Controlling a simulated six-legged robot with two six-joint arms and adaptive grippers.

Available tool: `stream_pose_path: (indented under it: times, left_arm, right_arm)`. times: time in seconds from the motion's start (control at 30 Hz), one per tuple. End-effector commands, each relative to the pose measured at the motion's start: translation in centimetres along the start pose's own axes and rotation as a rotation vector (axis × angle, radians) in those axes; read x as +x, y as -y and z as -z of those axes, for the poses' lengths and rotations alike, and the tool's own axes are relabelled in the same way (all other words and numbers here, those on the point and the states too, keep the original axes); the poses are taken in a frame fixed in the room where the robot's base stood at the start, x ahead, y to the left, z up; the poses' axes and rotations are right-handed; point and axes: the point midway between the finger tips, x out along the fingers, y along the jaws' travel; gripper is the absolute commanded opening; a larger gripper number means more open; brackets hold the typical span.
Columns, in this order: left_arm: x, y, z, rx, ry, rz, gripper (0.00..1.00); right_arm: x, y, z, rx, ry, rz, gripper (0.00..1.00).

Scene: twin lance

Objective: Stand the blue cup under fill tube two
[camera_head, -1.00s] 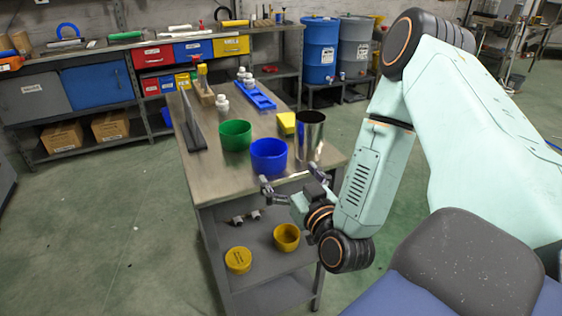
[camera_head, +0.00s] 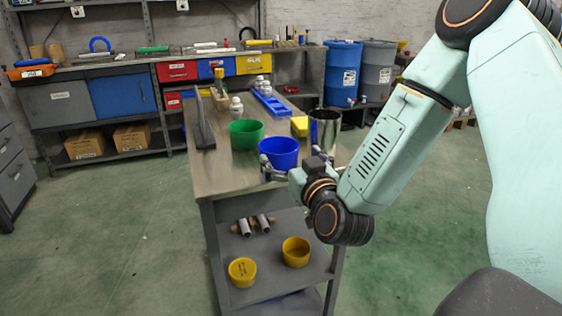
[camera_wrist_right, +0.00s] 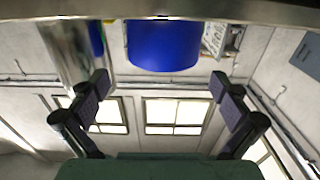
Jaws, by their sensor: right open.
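The blue cup (camera_head: 279,153) stands upright at the front edge of the metal bench (camera_head: 222,178). My right gripper (camera_head: 291,166) is at that edge, open and empty, with its fingers spread toward the cup. In the right wrist view, which looks upside down, the blue cup (camera_wrist_right: 164,45) is ahead of and between the open fingers (camera_wrist_right: 160,88), with a visible gap on each side. I see no contact. I cannot make out fill tube two in these frames. My left gripper is not in view.
A green cup (camera_head: 245,135) stands left of the blue cup, and a shiny metal cylinder (camera_head: 325,128) close on its right. A grey upright piece (camera_head: 202,122) stands at the bench's left side. Yellow cups (camera_head: 296,252) are on the lower shelf.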

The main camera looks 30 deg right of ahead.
Motion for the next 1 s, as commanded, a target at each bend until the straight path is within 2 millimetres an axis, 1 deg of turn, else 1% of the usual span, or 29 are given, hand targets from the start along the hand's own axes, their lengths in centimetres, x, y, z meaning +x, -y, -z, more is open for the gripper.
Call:
stream_pose_path:
  times: [0.03,0.17,0.33,0.4,0.5,0.77,1.0]
  left_arm:
    - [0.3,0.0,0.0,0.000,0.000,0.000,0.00]
    - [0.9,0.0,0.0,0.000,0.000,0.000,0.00]
    - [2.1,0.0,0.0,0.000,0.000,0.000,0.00]
    - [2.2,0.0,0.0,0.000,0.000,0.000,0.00]
    - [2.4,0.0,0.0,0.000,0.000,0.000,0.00]
    - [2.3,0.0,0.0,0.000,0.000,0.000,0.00]
    - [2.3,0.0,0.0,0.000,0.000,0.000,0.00]
  right_arm:
    - [0.7,0.1,-0.1,-0.003,-0.003,0.001,1.00]
    - [2.1,0.4,-0.1,-0.003,-0.004,0.001,1.00]
    - [4.6,0.8,-0.4,-0.003,-0.005,0.001,1.00]
    - [5.5,0.7,-0.3,-0.001,-0.004,0.000,1.00]
    - [6.3,0.7,-0.3,0.000,-0.002,0.000,1.00]
    - [6.5,0.5,-0.2,0.002,-0.001,0.000,1.00]
    - [6.4,0.4,-0.2,0.002,-0.001,-0.001,0.80]
